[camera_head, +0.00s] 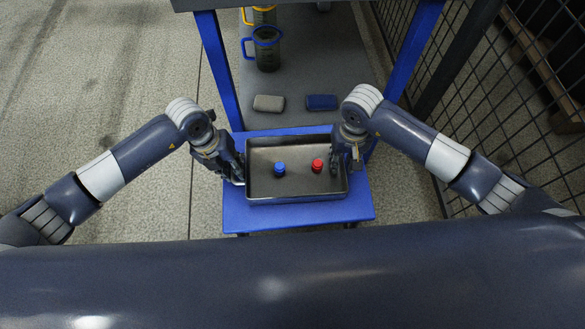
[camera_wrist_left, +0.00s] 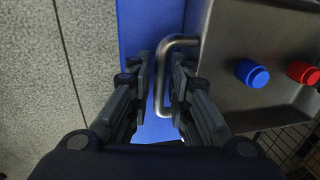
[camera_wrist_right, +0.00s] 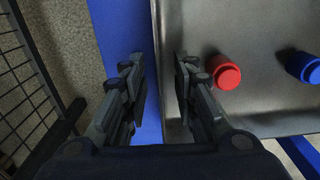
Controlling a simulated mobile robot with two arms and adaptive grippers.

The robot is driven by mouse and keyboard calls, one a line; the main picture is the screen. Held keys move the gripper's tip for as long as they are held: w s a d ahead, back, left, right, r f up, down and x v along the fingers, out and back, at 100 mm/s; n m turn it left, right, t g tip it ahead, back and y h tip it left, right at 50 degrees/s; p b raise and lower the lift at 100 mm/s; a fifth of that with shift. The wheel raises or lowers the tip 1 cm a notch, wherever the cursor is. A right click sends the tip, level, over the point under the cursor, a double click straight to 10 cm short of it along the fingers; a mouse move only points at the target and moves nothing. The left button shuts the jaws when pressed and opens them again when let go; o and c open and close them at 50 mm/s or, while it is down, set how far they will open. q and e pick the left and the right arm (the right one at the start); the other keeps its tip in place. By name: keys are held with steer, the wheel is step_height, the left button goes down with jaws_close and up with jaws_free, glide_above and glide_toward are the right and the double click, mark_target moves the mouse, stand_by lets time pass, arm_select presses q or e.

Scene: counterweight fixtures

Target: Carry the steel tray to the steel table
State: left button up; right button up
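The steel tray (camera_head: 256,192) is a shallow grey rectangular pan resting level on a low blue stand (camera_head: 290,213). A blue-capped piece (camera_head: 279,168) and a red-capped piece (camera_head: 317,165) stand inside it. My left gripper (camera_head: 238,178) is at the tray's left end. In the left wrist view its open fingers lie either side of the tray's bent metal handle (camera_wrist_left: 163,75), with gaps showing. My right gripper (camera_head: 346,164) is at the right end. In the right wrist view its open fingers straddle the tray's edge (camera_wrist_right: 160,50); no handle shows there. I cannot identify the steel table.
Mesh fencing (camera_head: 490,100) stands right; open floor (camera_head: 110,90) lies left.

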arm_select(q)
steer(key=shift+f, duration=0.2)
arm_select(e)
steer(key=shift+f, duration=0.2)
arm_select(q)
jaws_close()
arm_select(e)
jaws_close()
arm_select(q)
steer(key=shift+r, duration=0.2)
arm_select(e)
steer(key=shift+r, duration=0.15)
